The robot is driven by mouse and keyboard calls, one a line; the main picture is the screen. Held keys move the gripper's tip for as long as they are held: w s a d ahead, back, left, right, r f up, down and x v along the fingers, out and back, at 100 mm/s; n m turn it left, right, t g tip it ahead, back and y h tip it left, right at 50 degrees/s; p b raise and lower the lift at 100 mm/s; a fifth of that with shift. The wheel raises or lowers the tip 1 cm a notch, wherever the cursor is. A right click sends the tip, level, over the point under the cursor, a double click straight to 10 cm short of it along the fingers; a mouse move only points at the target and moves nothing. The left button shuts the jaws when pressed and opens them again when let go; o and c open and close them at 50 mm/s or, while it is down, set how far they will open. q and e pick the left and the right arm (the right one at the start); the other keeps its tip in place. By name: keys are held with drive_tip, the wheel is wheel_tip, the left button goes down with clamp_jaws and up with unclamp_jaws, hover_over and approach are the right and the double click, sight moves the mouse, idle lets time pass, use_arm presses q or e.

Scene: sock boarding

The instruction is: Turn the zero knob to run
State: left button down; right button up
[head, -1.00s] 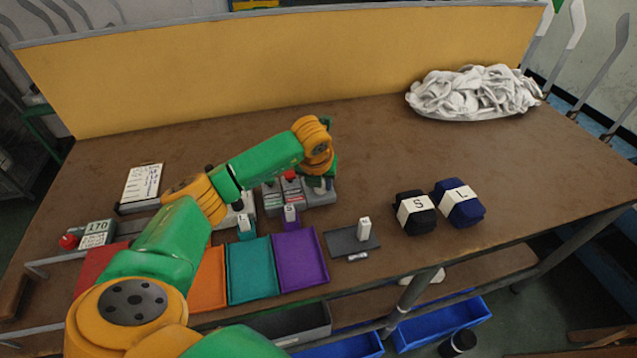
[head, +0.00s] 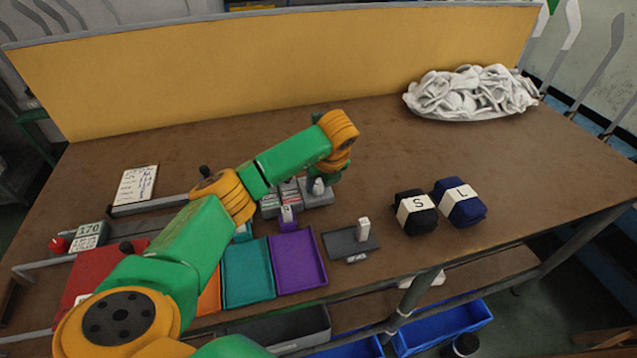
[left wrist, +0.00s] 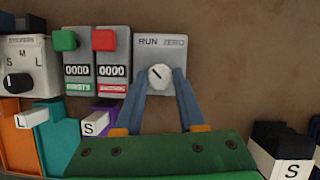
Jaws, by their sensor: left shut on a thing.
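The grey box with the RUN and ZERO labels (left wrist: 174,50) stands on the table, large in the left wrist view. Its round white knob (left wrist: 160,77) has a short dark mark slanting to the upper left, toward the RUN side. My left gripper (left wrist: 162,80) is shut on this knob, with one blue-grey finger on each side. In the head view the box (head: 318,199) is at the right end of the row of boxes, and the knob (head: 318,187) shows below my left wrist. My right gripper is not in view.
Left of the box are two counters with a green button (left wrist: 65,40) and a red button (left wrist: 104,40), and an S-M-L dial box (left wrist: 27,70). Coloured trays, including a purple one (head: 299,262), lie in front. A grey stand (head: 350,243) and sock bundles (head: 415,212) are farther right.

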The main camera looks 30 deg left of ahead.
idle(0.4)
use_arm(q)
drive_tip(key=c, duration=0.5)
unclamp_jaws()
drive_tip(key=shift+r, duration=0.1)
drive_tip(key=v, duration=0.7)
drive_tip(key=shift+b, duration=0.45)
drive_tip(key=shift+a, duration=0.1)
